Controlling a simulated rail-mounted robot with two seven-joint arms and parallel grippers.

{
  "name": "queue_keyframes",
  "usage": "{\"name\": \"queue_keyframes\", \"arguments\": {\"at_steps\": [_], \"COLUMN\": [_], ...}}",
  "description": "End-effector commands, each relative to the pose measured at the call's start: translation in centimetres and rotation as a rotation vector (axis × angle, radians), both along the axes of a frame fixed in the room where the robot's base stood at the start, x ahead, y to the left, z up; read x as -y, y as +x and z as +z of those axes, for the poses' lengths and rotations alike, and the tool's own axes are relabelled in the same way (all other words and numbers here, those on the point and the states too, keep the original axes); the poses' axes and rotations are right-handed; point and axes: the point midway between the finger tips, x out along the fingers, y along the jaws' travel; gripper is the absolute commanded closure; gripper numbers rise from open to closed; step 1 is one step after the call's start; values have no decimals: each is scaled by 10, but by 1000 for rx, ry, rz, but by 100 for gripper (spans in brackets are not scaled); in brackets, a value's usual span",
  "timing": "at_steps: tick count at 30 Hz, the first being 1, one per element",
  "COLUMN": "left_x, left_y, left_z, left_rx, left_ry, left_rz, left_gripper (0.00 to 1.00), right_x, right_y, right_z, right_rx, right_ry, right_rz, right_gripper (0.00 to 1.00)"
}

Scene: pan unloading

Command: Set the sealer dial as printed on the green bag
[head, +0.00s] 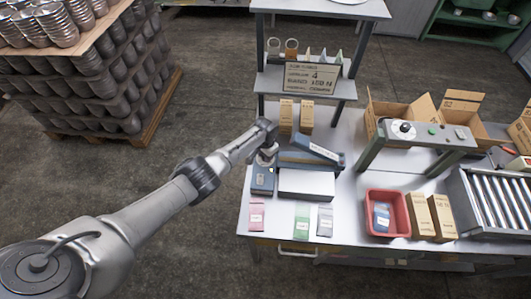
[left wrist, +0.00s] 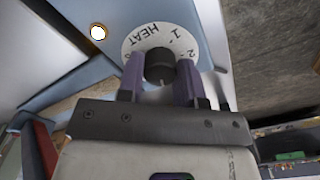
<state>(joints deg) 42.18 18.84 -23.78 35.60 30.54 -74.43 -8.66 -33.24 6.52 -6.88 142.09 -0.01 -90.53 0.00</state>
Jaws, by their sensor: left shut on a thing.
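In the left wrist view my left gripper (left wrist: 160,82) is shut on the dark round knob (left wrist: 158,64) of the sealer dial. The white dial plate (left wrist: 142,35) around it reads HEAT, with 1 and 2 visible; other marks are hidden by the fingers, and I cannot tell the setting. In the head view my left gripper (head: 266,157) is at the left end of the blue sealer (head: 312,160). The green bag (head: 302,222) lies flat at the table's front, between a pink bag (head: 257,216) and a grey bag (head: 325,220). Its print is too small to read. My right gripper is out of view.
A white block (head: 306,184) stands before the sealer. A red bin (head: 387,213), tan boxes (head: 430,217) and a roller conveyor (head: 494,199) stand to the right. Stacked pans (head: 85,75) stand far left.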

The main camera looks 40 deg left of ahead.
Motion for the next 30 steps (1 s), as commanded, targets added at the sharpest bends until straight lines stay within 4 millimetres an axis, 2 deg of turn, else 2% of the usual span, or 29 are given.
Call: {"name": "queue_keyframes", "arguments": {"at_steps": [1, 9, 30], "left_x": [2, 1, 1], "left_y": [1, 1, 2], "left_z": [4, 4, 3], "left_rx": [0, 1, 0], "left_ry": [-5, -4, -4], "left_rz": [43, 299, 964], "left_gripper": [90, 90, 90], "right_x": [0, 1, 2], "right_y": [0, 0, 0], "right_z": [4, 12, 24], "right_rx": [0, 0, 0], "right_ry": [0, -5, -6], "right_rz": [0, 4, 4], "right_gripper": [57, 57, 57]}}
